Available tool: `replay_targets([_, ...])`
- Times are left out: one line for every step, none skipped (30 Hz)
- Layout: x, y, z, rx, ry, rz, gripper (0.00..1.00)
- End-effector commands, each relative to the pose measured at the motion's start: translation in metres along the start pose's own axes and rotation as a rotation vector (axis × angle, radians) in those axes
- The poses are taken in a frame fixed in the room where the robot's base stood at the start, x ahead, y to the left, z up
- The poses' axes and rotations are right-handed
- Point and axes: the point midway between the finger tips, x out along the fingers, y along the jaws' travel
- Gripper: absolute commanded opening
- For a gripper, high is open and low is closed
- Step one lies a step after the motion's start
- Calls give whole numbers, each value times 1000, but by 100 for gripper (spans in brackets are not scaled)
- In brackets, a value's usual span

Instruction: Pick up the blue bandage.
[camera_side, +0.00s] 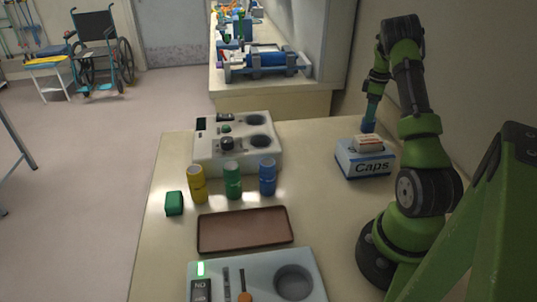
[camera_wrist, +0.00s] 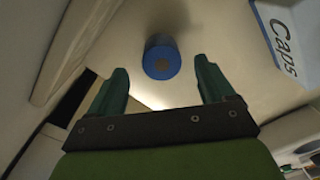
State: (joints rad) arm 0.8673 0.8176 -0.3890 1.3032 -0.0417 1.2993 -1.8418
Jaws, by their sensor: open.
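The blue bandage (camera_side: 268,178) is an upright roll at the right end of a row with a yellow and a green roll on the bench. In the wrist view the blue bandage (camera_wrist: 161,60) shows its round end, in line with the gap between my fingers. My gripper (camera_side: 368,126) is open and empty. In the side view it is at the Caps box, to the right of and apart from the bandage. Its two dark green fingers also show in the wrist view (camera_wrist: 162,68), one on each side of the roll in the picture.
The yellow roll (camera_side: 197,184) and green roll (camera_side: 232,180) stand left of the bandage. A white device (camera_side: 205,150) is behind it, a brown tray (camera_side: 245,231) in front. The Caps box (camera_side: 365,160) is at right. A green block (camera_side: 174,203) is at left.

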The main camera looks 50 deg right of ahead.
Motion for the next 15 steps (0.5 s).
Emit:
replay_targets([4, 0, 0, 0, -2, -2, 82])
replay_targets([7, -1, 1, 0, -2, -2, 82])
replay_targets([12, -1, 1, 0, -2, -2, 82])
replay_targets([17, -1, 2, 1, -2, -3, 82])
replay_targets([22, -2, 2, 0, -3, -3, 82])
replay_targets([28, -2, 3, 1, -2, -4, 82])
replay_targets([33, -2, 4, 0, -3, -3, 82])
replay_targets([37, -2, 3, 1, -2, -3, 82])
replay_targets([42, -2, 3, 1, -2, -3, 82])
replay_targets([45, -2, 3, 0, -2, -1, 82])
replay_targets([48, -2, 3, 0, -2, -1, 82])
replay_targets([50, -2, 3, 1, -1, 0, 82])
replay_targets([51, -2, 3, 1, 0, 0, 82])
replay_targets([52, -1, 3, 1, 0, 1, 82])
replay_targets([52, -1, 3, 1, 0, 1, 82])
